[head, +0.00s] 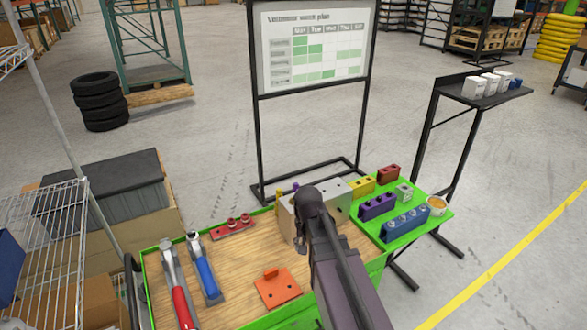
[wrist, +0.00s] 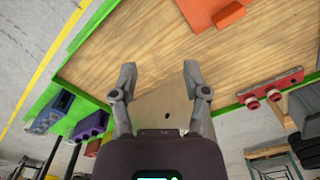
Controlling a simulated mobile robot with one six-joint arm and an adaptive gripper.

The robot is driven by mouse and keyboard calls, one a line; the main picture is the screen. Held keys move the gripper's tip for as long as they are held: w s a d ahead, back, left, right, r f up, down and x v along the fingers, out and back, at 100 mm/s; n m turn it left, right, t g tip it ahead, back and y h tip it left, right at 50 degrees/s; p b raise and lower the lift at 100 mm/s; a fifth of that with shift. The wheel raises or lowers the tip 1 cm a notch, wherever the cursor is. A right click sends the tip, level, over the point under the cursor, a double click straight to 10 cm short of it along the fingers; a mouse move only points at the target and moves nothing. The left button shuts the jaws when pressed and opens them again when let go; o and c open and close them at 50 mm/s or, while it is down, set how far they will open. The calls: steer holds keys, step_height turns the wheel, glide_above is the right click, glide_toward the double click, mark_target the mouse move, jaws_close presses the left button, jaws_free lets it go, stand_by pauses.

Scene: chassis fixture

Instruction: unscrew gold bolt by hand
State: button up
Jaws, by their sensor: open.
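A light grey chassis block (head: 334,197) stands at the back of the wooden workbench top, partly hidden behind my arm. A small gold bolt (head: 279,194) sticks up at its left end, with a small purple one (head: 296,187) beside it. In the wrist view a beige face of the block (wrist: 163,103) with one dark hole shows between and behind my fingers. My gripper (wrist: 158,72) is open, with nothing between its fingertips. I cannot make out the gold bolt in the wrist view.
An orange bracket (head: 278,288), a red strip with red pegs (head: 233,227) and two long-handled tools (head: 205,270) lie on the bench (head: 240,262). Yellow (head: 361,185), purple (head: 377,207), blue (head: 405,223) and red (head: 388,173) holders stand on the right. A whiteboard (head: 315,45) stands behind.

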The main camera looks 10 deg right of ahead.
steer(key=w+r+m+p, duration=0.5)
steer(key=w, duration=0.6)
steer(key=w+r+m+p, duration=0.5)
steer(key=w+r+m, duration=0.1)
steer(key=w, duration=0.5)
steer(key=shift+w, duration=0.1)
steer(key=b, duration=0.6)
glide_above(292, 199)
step_height(292, 199, down, 6)
steer(key=shift+r, duration=0.1)
steer(key=shift+f+b, duration=2.55)
steer(key=shift+b, duration=0.05)
steer(key=shift+r, duration=0.25)
jaws_close()
